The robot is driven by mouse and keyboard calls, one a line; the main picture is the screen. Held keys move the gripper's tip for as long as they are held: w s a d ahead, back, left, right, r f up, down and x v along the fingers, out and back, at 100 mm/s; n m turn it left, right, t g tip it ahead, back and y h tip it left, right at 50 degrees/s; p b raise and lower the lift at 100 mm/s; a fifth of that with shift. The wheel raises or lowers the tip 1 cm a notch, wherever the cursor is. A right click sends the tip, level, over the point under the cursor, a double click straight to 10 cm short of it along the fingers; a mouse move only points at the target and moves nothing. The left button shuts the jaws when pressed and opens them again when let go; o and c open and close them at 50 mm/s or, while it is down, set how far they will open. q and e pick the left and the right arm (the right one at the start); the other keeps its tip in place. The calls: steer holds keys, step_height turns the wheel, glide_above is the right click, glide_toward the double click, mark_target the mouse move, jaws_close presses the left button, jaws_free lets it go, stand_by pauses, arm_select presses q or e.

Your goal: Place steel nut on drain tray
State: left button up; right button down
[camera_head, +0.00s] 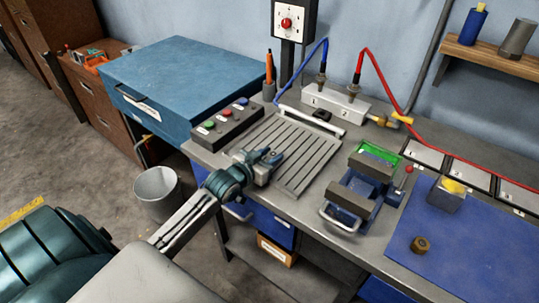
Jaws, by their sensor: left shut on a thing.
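My left gripper (267,157) reaches in from the lower left and is over the left part of the drain tray. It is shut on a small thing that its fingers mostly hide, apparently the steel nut. The drain tray (309,160) is a grey ribbed plate lying on the bench, with a light bar along its back edge. I cannot tell whether the held thing touches the tray. My right gripper is not in view.
A button box (226,123) stands left of the tray. A blue vise-like fixture (350,200) stands to its right. A brown nut (421,244) and a block with a yellow top (447,194) are on the blue mat (480,250). Most of the tray's ribs are clear.

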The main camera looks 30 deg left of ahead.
arm_select(q)
steer(key=shift+f, duration=0.15)
steer(key=o, duration=1)
steer(key=shift+o, duration=0.2)
steer(key=v, duration=1.2)
steer(key=shift+r+p, duration=0.3)
steer(key=shift+p, duration=0.1)
